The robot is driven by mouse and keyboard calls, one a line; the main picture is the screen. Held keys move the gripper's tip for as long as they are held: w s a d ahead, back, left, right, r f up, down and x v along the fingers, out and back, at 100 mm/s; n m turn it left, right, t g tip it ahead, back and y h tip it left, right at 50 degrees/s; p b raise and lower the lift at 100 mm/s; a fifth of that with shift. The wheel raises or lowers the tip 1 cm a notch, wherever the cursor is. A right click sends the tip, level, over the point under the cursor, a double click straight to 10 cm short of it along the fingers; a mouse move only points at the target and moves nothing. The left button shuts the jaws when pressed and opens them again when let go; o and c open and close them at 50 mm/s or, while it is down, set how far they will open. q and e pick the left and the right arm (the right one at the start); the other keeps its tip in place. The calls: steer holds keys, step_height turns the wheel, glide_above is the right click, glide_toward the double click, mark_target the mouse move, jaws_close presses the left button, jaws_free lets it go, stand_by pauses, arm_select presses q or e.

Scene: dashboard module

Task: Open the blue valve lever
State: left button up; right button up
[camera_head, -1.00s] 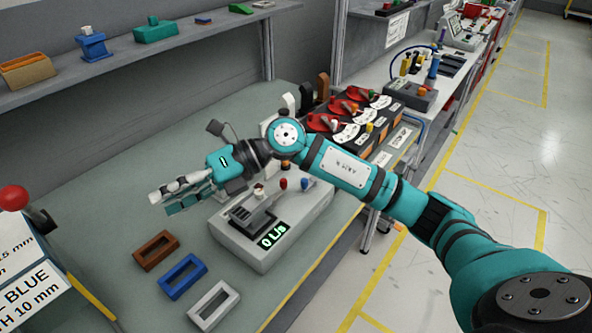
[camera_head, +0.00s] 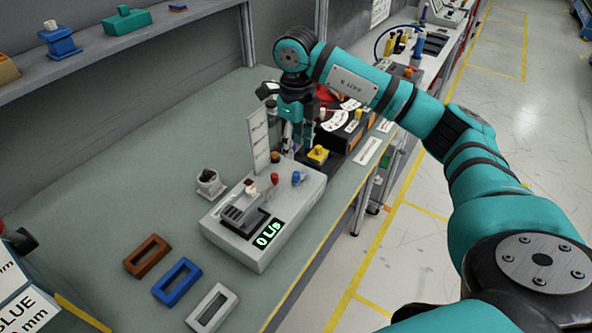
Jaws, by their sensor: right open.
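The blue valve lever (camera_head: 297,178) stands upright on top of the grey module box (camera_head: 262,222), near its right far corner. A red lever (camera_head: 274,178) stands to its left, and a brown knob (camera_head: 275,157) shows behind. The box's green display (camera_head: 268,233) reads 0 L/s. My right gripper (camera_head: 295,148) points down beyond the far end of the box, behind the blue lever in the picture. It is open and empty, apart from the lever as far as I can see. Its fingertips are small and partly hard to make out. My left gripper is out of view.
A white upright panel (camera_head: 258,140) stands close left of my right gripper. A yellow block (camera_head: 317,154) and dark dial units (camera_head: 346,133) are just right of it. Brown (camera_head: 147,256), blue (camera_head: 178,281) and white (camera_head: 212,308) frames lie in front. The bench's left middle is clear.

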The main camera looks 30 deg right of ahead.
mark_target(296, 173)
step_height(296, 173, down, 10)
steer(key=shift+r+p, duration=0.1)
steer(key=shift+p, duration=0.95)
jaws_close()
